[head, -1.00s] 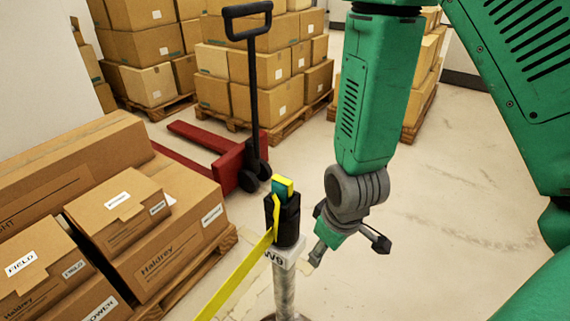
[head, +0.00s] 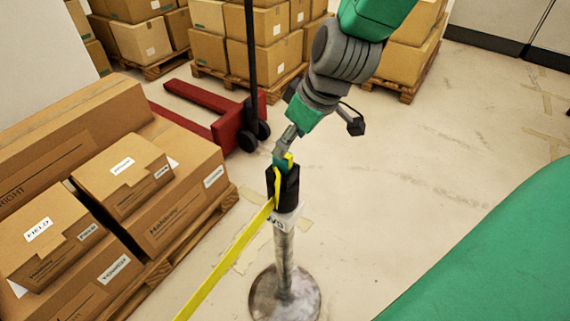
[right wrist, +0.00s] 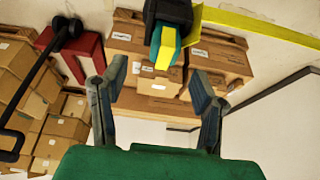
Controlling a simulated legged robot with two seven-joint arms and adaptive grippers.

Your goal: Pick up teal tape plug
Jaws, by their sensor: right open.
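The teal tape plug (head: 279,160), teal with a yellow stripe, sits in the black head (head: 287,188) of a grey stanchion post. In the right wrist view, the plug (right wrist: 165,48) shows beyond and between the spread fingertips. My right gripper (head: 287,143) is open and close above the plug in the head view, partly covering it. In the right wrist view, the right gripper (right wrist: 155,84) has nothing between its fingers. Whether a finger touches the plug I cannot tell. My left gripper is not in view.
Yellow tape (head: 226,264) runs from the post head toward the lower left. The post's round base (head: 285,300) stands on the floor. Cartons (head: 120,175) on a pallet stand at left, a red pallet jack (head: 232,125) behind.

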